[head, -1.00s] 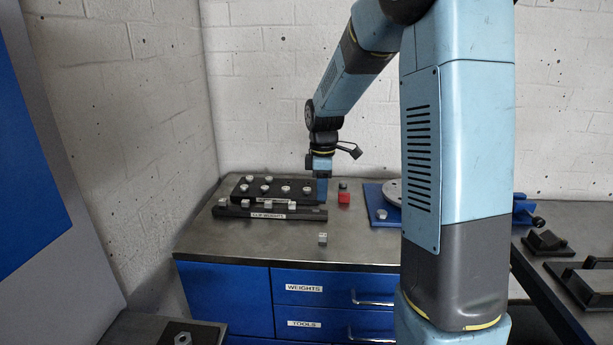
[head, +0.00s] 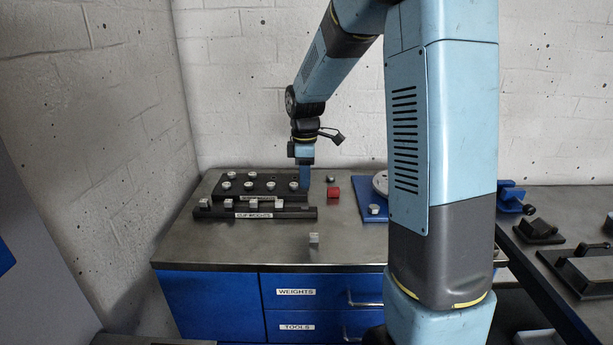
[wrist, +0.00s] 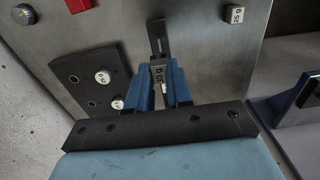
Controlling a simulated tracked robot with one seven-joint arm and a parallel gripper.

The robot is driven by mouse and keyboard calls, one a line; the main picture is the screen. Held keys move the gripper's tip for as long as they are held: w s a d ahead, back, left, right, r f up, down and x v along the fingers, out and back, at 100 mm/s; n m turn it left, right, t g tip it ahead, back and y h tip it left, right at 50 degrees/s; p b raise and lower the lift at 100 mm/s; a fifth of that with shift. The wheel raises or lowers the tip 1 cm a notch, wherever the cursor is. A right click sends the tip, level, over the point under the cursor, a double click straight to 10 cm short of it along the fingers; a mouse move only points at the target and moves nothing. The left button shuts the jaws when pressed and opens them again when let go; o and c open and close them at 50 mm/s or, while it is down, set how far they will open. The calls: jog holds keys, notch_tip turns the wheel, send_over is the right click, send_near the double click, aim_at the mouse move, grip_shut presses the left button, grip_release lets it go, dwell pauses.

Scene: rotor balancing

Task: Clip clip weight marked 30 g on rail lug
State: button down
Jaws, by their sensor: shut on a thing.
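My gripper (head: 305,184) points down by the right end of the clip weight rack (head: 300,212). In the wrist view its blue fingers (wrist: 160,88) are shut on a small grey clip weight (wrist: 158,75). The clip weight's marking shows between the fingers, turned on its side, and seems to read 30 g. The clip weight is over the dark slotted rack bar (wrist: 156,32); I cannot tell if they touch. I cannot make out the rail lug. A round plate (head: 381,183) on a blue base (head: 372,214) is partly hidden behind my arm.
A loose weight (head: 314,238), marked 25 g in the wrist view (wrist: 235,14), stands near the bench's front. A red block (head: 333,193) is right of my gripper. A dark tray (head: 240,188) holds several round weights. A right-hand bench (head: 545,265) carries dark fixtures. The front of the bench is mostly clear.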

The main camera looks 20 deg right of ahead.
jog(key=shift+f, duration=2.65)
jog(key=shift+f, duration=0.7)
jog(key=c, duration=0.9)
grip_release()
jog(key=shift+c, duration=1)
jog(key=shift+r, duration=3)
